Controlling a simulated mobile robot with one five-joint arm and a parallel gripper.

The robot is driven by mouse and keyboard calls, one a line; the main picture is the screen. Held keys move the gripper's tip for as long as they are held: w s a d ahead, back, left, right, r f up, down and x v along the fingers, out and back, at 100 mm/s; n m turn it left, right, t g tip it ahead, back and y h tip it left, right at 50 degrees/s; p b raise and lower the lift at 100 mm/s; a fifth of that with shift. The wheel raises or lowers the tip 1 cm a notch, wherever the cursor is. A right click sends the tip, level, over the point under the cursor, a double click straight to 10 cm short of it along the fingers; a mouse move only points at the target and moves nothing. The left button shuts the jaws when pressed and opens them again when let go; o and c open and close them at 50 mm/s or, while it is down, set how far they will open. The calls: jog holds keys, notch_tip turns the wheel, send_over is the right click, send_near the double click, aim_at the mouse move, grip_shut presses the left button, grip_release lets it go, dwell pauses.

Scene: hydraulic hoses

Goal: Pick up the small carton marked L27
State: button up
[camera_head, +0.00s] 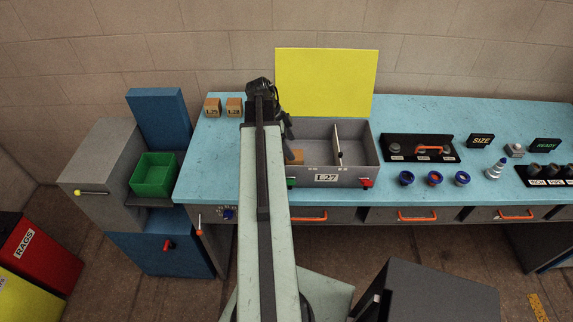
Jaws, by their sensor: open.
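A grey two-compartment box (345,172) with its yellow lid (326,83) raised stands on the blue bench; its front label reads L27. A small brown carton (296,157) lies in its left compartment, partly hidden by my arm; no mark on it can be read. Two more small brown cartons stand at the back left of the bench: the left one (212,108) seems marked L25, the right one (234,107) L28. My gripper (289,133) is open, at the left side of the grey box, mostly hidden behind my arm.
A divider (338,142) splits the grey box. A black tray with fittings (421,148) and several blue-rimmed cups (435,178) stand to its right. A green bin (153,174) sits left of the bench (205,165). The bench's left part is clear.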

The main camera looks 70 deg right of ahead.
aim_at(297, 161)
jog(key=shift+f+b, duration=0.65)
jog(key=shift+f, duration=0.6)
jog(key=b+x, duration=0.6)
jog(key=x, duration=0.1)
jog(key=shift+s+a+f+b, duration=0.1)
jog(key=shift+a+f+b, duration=0.05)
jog(key=shift+b, duration=0.2)
jog(key=shift+r, duration=0.2)
jog(key=c, duration=1.7)
